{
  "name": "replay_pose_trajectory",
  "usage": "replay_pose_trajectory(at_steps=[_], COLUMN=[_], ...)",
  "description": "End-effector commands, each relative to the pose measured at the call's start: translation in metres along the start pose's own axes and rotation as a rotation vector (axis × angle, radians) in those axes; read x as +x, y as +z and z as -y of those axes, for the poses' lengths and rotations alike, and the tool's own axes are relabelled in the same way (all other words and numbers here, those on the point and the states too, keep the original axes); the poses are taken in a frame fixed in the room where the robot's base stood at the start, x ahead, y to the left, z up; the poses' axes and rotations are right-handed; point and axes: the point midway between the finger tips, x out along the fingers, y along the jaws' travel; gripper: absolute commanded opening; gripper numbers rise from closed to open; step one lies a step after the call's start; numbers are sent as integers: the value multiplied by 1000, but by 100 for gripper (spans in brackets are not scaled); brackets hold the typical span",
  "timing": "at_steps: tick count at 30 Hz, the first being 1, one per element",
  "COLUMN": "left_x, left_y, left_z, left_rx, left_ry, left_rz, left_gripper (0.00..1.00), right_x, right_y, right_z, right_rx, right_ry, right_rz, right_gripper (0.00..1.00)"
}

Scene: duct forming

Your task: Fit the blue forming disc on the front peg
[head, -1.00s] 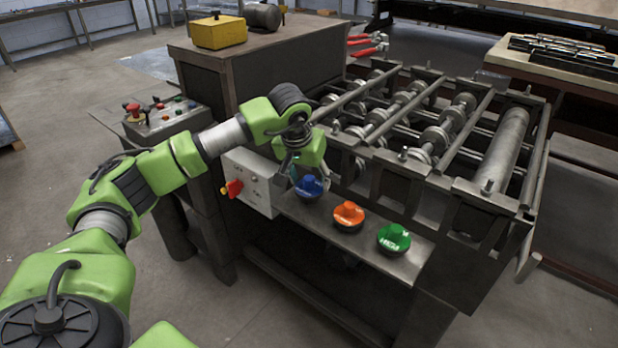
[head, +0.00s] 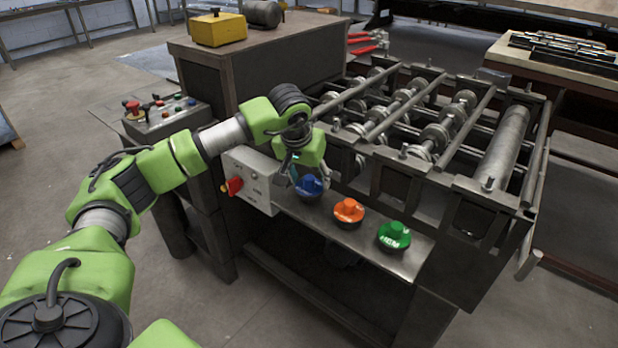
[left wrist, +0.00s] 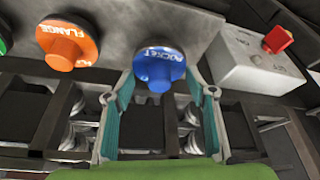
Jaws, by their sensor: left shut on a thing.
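The blue forming disc (head: 309,187), with a round knob and white lettering, is at the left of the narrow front shelf (head: 283,205). My left gripper (head: 306,176) is above it, pointing down, shut on the disc. In the left wrist view the blue disc (left wrist: 159,65) is between the teal-padded fingertips of the left gripper (left wrist: 160,84). Whether the disc still touches the shelf cannot be told. Short upright posts stand on the machine's front frame, one at the right corner (head: 488,185); I cannot tell which is the front peg. My right gripper is not in view.
An orange disc (head: 348,211) and a green disc (head: 393,236) sit on the shelf to the right. A grey switch box (head: 250,181) with a red knob (head: 232,186) is close on the left. The roller machine (head: 430,135) rises behind the shelf.

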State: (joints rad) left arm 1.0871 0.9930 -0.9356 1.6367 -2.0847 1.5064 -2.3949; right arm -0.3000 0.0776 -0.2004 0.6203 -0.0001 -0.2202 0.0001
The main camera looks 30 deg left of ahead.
Motion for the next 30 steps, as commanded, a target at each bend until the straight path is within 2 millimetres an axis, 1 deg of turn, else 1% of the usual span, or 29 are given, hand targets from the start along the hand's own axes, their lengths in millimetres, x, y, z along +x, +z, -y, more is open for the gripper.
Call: replay_pose_trajectory(at_steps=[5, 15, 26, 27, 28, 30], left_x=[1, 10, 11, 11, 11, 11], left_y=[0, 3, 4, 4, 4, 4], left_z=[0, 0, 0, 0, 0, 0], left_rx=[0, -1, -1, -1, -1, 0], left_ry=[1, 0, 1, 1, 1, 1], left_rz=[-3, -3, -3, -3, -3, -2], left_gripper=[16, 16, 16, 61, 69, 71], right_x=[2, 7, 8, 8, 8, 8], right_y=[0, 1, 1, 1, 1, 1], right_z=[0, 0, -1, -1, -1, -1], right_rx=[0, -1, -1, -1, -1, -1], right_ry=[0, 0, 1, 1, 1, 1], right_rz=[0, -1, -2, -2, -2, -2], right_gripper=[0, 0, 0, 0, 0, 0])
